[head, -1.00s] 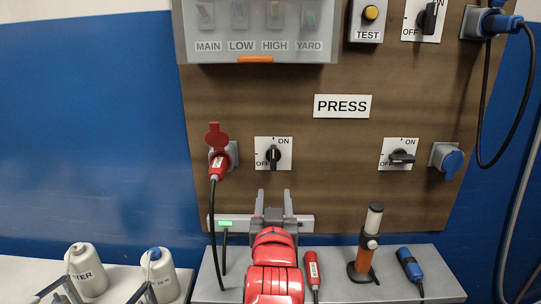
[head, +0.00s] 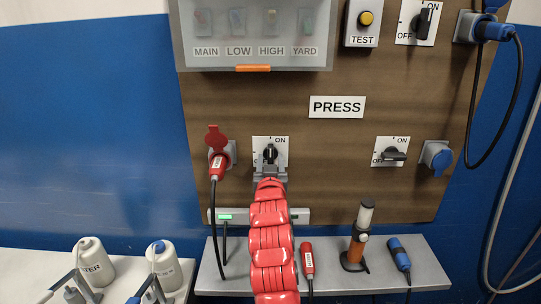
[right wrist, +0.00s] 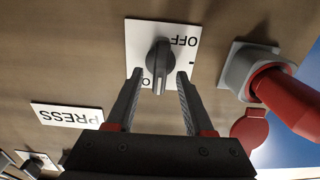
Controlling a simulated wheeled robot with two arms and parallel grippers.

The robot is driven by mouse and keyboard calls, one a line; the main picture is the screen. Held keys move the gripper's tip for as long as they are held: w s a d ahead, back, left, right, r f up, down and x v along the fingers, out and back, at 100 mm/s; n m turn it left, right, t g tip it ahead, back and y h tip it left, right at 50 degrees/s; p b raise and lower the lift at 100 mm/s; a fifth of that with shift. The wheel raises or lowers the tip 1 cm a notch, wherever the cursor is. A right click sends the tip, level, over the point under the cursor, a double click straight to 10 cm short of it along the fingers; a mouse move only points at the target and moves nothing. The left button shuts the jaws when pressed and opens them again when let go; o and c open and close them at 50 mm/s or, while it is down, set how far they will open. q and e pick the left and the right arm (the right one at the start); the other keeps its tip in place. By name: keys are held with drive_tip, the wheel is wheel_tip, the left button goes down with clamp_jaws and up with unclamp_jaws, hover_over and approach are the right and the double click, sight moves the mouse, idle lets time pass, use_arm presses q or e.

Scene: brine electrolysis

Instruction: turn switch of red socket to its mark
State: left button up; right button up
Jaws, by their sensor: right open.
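The red socket (head: 230,153) is on the brown board at left, with a red plug (head: 217,167) in it and its red lid up. It also shows at right in the right wrist view (right wrist: 237,77). Its switch is the black knob (head: 270,153) on the white ON/OFF plate to its right. The knob's handle stands upright in the head view. My right gripper (head: 270,172) is open just below the knob. In the right wrist view its fingertips (right wrist: 160,78) lie on either side of the knob (right wrist: 159,62), with gaps showing. My left gripper is not in view.
A second switch (head: 391,154) and a blue socket (head: 436,157) are at right. Below, the grey shelf (head: 330,285) holds a red connector (head: 308,262), an orange-and-black tool (head: 358,240) and a blue connector (head: 399,256). A black cable hangs left of my right arm.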

drive_tip(key=shift+w, duration=0.35)
clamp_jaws()
